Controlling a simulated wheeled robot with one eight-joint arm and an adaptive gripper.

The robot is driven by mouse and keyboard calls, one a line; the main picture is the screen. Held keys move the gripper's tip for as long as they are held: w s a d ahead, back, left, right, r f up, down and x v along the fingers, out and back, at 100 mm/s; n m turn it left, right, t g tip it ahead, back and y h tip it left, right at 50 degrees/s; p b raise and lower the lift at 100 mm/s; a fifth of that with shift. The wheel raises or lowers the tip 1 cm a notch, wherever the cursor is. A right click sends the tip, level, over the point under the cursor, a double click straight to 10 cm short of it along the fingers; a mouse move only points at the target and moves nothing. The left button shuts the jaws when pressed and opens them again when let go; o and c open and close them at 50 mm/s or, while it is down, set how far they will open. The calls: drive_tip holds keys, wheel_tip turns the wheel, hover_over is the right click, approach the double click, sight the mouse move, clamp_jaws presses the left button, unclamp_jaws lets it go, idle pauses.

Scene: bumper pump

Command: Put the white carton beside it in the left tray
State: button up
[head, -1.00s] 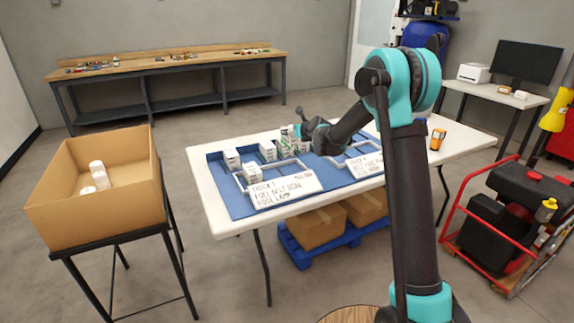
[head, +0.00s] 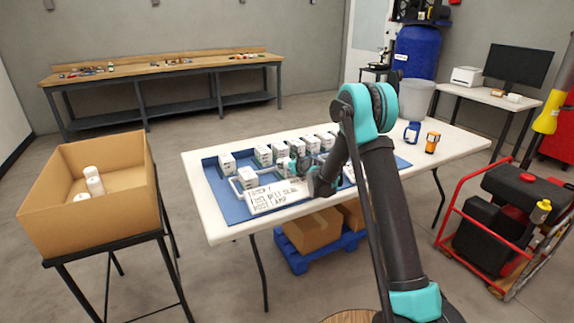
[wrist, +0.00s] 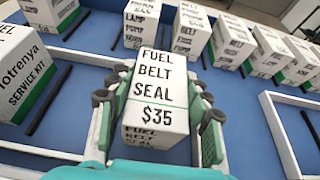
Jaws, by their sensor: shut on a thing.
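My gripper (head: 298,166) is shut on a white carton (wrist: 155,105) lettered "FUEL BELT SEAL $35", with a finger on each side. The held carton is hard to pick out in the head view. The left tray (head: 238,190) is a low white frame on the blue mat, behind a lettered card. Its rim shows in the wrist view (wrist: 40,148), left of and under my gripper. A white and green service kit carton (wrist: 25,70) stands left of the held one. I cannot tell whether the held carton touches the mat.
Several white cartons (head: 227,163) stand in a row along the back of the mat, with dark dividers. Another white frame (wrist: 278,130) lies to the right. A blue mug (head: 412,133) and an orange item (head: 432,142) stand right. A cardboard box (head: 95,225) is at left.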

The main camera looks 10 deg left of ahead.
drive_tip(key=shift+f, duration=0.1)
drive_tip(key=o, duration=1.4)
